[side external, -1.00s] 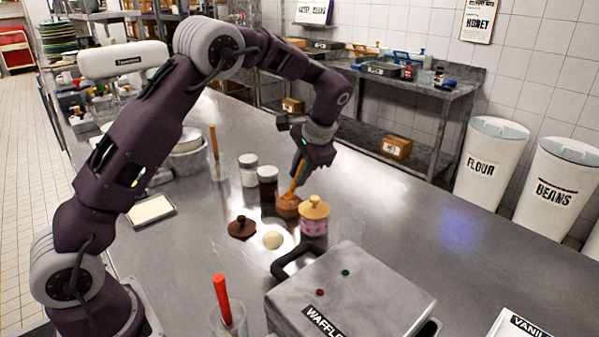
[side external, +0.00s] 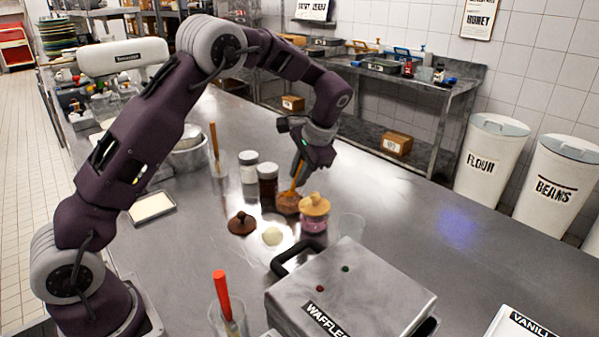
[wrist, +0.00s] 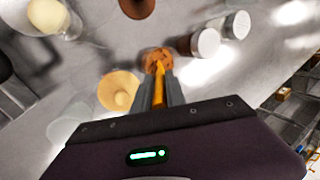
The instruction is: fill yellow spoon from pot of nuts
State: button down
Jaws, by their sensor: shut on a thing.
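My gripper (side external: 302,172) points down over the counter, shut on the handle of the yellow spoon (side external: 293,188). The spoon also shows in the wrist view (wrist: 159,88), between the fingers (wrist: 160,92). Its lower end is down in the small brown pot of nuts (side external: 287,204), so the bowl of the spoon is hidden. The pot shows ahead of the fingers in the wrist view (wrist: 150,56). I cannot tell how much the spoon holds.
A pink jar with a tan lid (side external: 314,214) stands close beside the pot. Dark and white jars (side external: 268,186) (side external: 249,167) stand behind. A brown lid (side external: 242,223), a pale round thing (side external: 272,236), a clear glass (side external: 350,228) and the waffle maker (side external: 350,290) are nearer.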

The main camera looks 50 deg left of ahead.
jog(key=shift+a, duration=0.7)
dwell(0.3)
jog(key=shift+d+f, duration=0.1)
jog(key=shift+d, duration=0.25)
jog(key=shift+d, duration=0.35)
jog(key=shift+a, duration=0.35)
jog(key=shift+a, duration=0.4)
jog(key=shift+r, duration=0.2)
jog(key=shift+r, duration=4.45)
